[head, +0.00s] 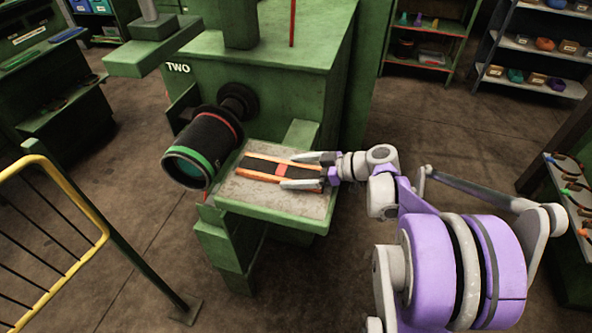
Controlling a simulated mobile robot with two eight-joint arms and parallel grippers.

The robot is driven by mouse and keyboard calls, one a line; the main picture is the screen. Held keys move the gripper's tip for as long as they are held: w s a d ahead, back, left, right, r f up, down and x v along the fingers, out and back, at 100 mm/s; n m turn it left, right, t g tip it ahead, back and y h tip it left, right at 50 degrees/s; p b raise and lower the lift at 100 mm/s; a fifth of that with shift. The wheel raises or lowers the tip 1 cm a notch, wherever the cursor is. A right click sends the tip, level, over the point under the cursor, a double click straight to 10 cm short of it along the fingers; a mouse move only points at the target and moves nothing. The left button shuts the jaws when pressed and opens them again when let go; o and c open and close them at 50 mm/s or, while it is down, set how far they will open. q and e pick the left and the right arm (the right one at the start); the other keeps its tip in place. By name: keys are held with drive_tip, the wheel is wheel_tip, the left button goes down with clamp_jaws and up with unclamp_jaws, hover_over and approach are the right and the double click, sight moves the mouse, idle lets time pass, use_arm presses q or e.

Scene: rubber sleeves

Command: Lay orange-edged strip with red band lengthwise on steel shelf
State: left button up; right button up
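The dark strip with orange edges (257,167) and a red band across its middle lies along the pale steel shelf (250,195), its length running left to right. Its right end is between the fingers of my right gripper (300,171). The fingers are apart, one along each long edge of the strip. I cannot tell whether they press on the edges or stand clear. The fingers partly hide the strip's right end. My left gripper is not in view.
A black drum with red and green bands (203,147) juts from the green machine (290,85) just left of the shelf. A yellow rail (75,195) stands at left. Racks of small items stand at the back right. The floor in front is open.

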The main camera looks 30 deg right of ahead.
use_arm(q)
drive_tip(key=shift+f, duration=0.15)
use_arm(e)
drive_tip(key=v, duration=1)
drive_tip(key=shift+s+d+r, duration=0.2)
drive_tip(key=shift+s, duration=0.1)
